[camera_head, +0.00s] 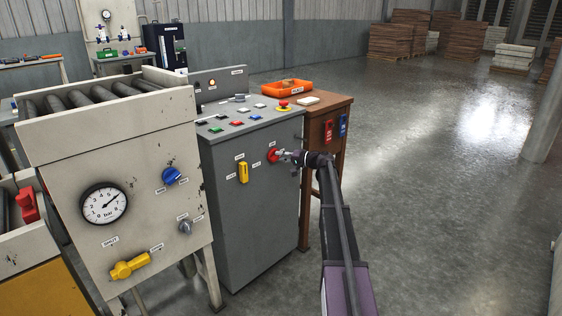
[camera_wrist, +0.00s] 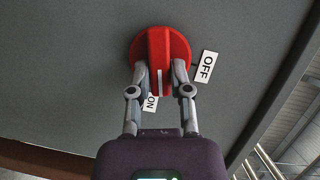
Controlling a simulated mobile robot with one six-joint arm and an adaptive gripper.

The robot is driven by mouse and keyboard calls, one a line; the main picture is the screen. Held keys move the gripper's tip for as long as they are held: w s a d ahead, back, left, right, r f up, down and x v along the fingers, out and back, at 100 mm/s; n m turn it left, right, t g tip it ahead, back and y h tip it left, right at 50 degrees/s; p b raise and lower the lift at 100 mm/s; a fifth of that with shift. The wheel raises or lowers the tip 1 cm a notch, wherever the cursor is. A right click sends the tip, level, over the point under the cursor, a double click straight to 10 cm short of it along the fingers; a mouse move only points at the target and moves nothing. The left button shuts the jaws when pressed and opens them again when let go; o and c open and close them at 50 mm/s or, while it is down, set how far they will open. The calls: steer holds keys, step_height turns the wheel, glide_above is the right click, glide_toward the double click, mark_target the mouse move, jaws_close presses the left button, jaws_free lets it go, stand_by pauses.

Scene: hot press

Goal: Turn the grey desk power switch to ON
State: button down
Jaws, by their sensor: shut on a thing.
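The grey desk (camera_head: 245,215) has a red rotary power switch (camera_head: 272,156) on its front panel. In the wrist view the red switch (camera_wrist: 160,38) is a round knob with a raised ridge and a white pointer mark. The mark points down in that view, toward the ON label (camera_wrist: 152,103), which is partly hidden by the ridge and a finger. The OFF label (camera_wrist: 207,67) sits to the right of the knob, away from the mark. My gripper (camera_head: 281,156) is shut on the ridge, one finger on each side.
A yellow handle (camera_head: 243,172) is left of the red switch. A red mushroom button (camera_head: 284,105) and coloured buttons are on the desk top. A brown wooden table (camera_head: 330,103) with an orange tray (camera_head: 287,86) stands close on the right. The floor (camera_head: 430,220) to the right is clear.

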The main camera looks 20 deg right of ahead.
steer(key=shift+f+m+t+y+b, duration=0.2)
steer(key=shift+m+t+y+b, duration=0.25)
steer(key=shift+m+b, duration=0.6)
steer(key=shift+m, duration=0.25)
steer(key=c, duration=0.6)
jaws_free()
steer(key=shift+o, duration=0.2)
steer(key=v, duration=1.2)
